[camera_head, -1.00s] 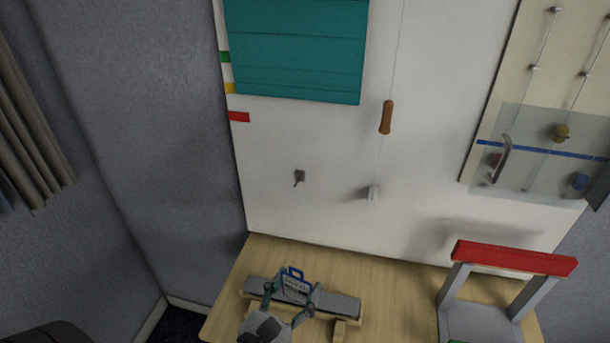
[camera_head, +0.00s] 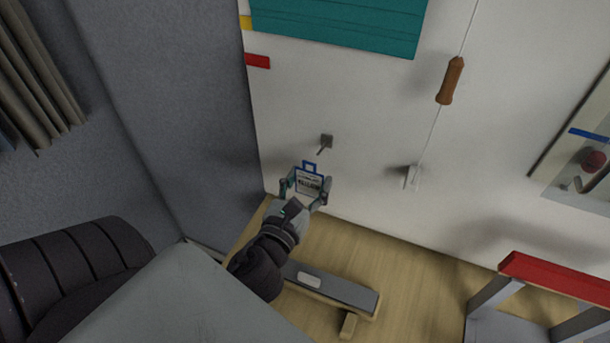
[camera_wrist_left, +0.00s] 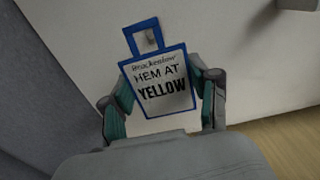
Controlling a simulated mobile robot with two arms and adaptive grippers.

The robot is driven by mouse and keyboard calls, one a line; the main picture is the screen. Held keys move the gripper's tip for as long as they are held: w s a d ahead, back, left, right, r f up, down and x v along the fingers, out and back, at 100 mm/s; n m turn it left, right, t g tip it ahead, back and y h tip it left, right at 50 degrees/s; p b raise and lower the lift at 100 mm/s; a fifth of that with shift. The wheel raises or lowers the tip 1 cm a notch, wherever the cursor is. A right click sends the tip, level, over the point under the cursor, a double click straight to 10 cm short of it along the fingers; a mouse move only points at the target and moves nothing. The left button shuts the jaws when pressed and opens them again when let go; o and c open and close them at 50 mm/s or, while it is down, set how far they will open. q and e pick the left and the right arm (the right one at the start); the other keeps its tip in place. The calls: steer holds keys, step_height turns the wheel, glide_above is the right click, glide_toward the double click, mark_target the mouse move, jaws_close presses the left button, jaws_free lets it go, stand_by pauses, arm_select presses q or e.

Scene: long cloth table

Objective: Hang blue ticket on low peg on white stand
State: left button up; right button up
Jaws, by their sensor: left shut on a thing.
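The blue ticket (camera_head: 309,183) is a white card with a blue frame and a square blue loop on top. It also shows upright in the left wrist view (camera_wrist_left: 160,84), reading "HEM AT YELLOW". My left gripper (camera_head: 304,190) is shut on the card's sides, below the loop. A small grey peg (camera_head: 326,142) sticks out of the white stand (camera_head: 350,100), just above and right of the loop in the head view. In the left wrist view a small grey shape shows through the loop; I cannot tell whether the peg is in it. My right gripper is out of view.
A white holder (camera_head: 413,175) and a hanging cord with a brown handle (camera_head: 451,80) are right of the peg. A teal panel (camera_head: 340,25) and red tab (camera_head: 257,61) are above.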

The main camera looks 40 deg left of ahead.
mark_target(326, 155)
arm_select(q)
steer(key=shift+x, duration=0.9)
steer(key=shift+w+a+f, duration=0.1)
steer(key=shift+w+a, duration=0.1)
steer(key=shift+w, duration=0.45)
steer(key=shift+x, duration=0.8)
steer(key=shift+w+a+f, duration=0.1)
steer(key=shift+w+f, duration=0.2)
steer(key=shift+w, duration=0.2)
steer(key=shift+w+p, duration=0.1)
steer(key=shift+p, duration=0.2)
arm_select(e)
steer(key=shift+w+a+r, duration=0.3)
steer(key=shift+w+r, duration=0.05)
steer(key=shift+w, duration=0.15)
arm_select(q)
steer(key=shift+f, duration=0.1)
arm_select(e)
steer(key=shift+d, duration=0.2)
arm_select(q)
steer(key=o, duration=0.8)
